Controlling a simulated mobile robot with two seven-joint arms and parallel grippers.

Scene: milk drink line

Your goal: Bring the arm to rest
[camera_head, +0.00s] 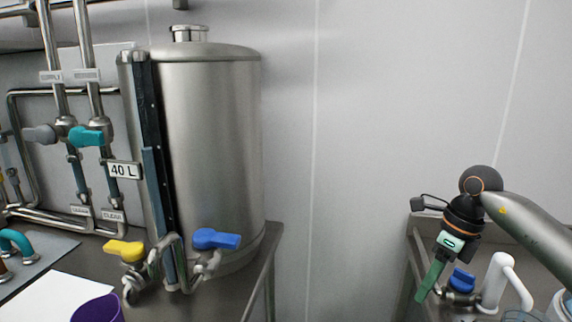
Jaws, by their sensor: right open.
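My right arm comes in from the right edge, and my right gripper (431,283) hangs at its end, pointing down and slightly left. Its green fingers overlap in this side-on view. I see nothing held between them. It is in front of the right-hand counter, to the left of a blue-handled tap (462,280); whether it touches anything cannot be told. My left gripper is not in view.
A steel tank (212,140) labelled 40 L stands on the left counter, with a yellow handle (125,250) and a blue handle (216,239) low in front. A purple cup (98,309) is at the bottom left. A white curved spout (497,283) stands below my right arm. Bare wall fills the middle.

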